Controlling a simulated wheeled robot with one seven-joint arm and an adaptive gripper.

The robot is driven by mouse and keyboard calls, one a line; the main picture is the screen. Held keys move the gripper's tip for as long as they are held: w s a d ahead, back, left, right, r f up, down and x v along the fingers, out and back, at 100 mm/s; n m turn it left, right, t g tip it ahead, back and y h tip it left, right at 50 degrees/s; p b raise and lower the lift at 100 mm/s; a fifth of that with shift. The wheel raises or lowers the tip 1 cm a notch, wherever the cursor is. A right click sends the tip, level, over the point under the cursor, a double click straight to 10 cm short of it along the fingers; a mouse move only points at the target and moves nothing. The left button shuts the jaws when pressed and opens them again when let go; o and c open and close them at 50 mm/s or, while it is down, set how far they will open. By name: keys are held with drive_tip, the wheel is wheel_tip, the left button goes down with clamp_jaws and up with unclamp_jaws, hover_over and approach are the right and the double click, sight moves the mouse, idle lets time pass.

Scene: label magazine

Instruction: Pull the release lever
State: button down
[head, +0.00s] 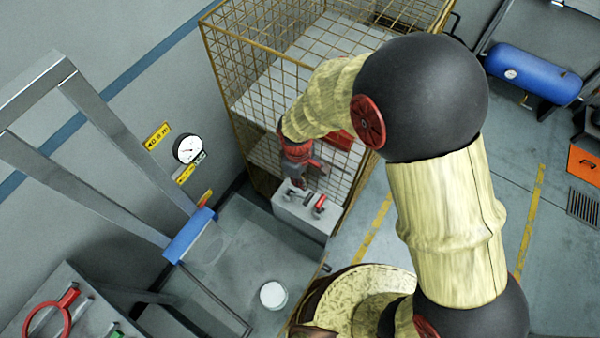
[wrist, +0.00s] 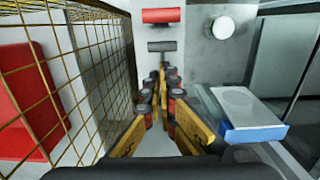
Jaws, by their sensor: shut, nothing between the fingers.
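A grey box (head: 303,218) stands at the foot of a wire cage and carries two short bar handles. The red handle (head: 320,204) also shows at the top of the wrist view (wrist: 161,15). The dark grey handle (wrist: 161,46) lies between it and my gripper (wrist: 162,74). I cannot tell by any label which handle is the release lever. My gripper is shut and empty, its fingertips just short of the dark handle in the wrist view; contact cannot be made out. In the head view my gripper (head: 299,181) is small, above the box and partly hidden by my wrist.
The wire cage (wrist: 100,60) runs close along my gripper's left, with a red object (wrist: 30,100) behind it. A blue-ended part (wrist: 253,132) is at right. A round white disc (head: 273,295) lies on the grey surface. A gauge (head: 188,149) hangs on the wall.

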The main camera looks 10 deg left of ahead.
sight(321, 201)
drive_tip(key=shift+s+d+f, duration=0.25)
drive_tip(key=shift+d, duration=0.35)
drive_tip(key=shift+s+d+f, duration=0.25)
drive_tip(key=shift+d+f, duration=0.05)
drive_tip(key=shift+d, duration=0.3)
drive_tip(key=shift+s+d+f, duration=0.25)
drive_tip(key=shift+d, duration=0.35)
drive_tip(key=shift+d, duration=0.15)
drive_tip(key=shift+s+d+y+b, duration=0.15)
drive_tip(key=shift+d+y+b, duration=0.05)
drive_tip(key=shift+y+b, duration=0.15)
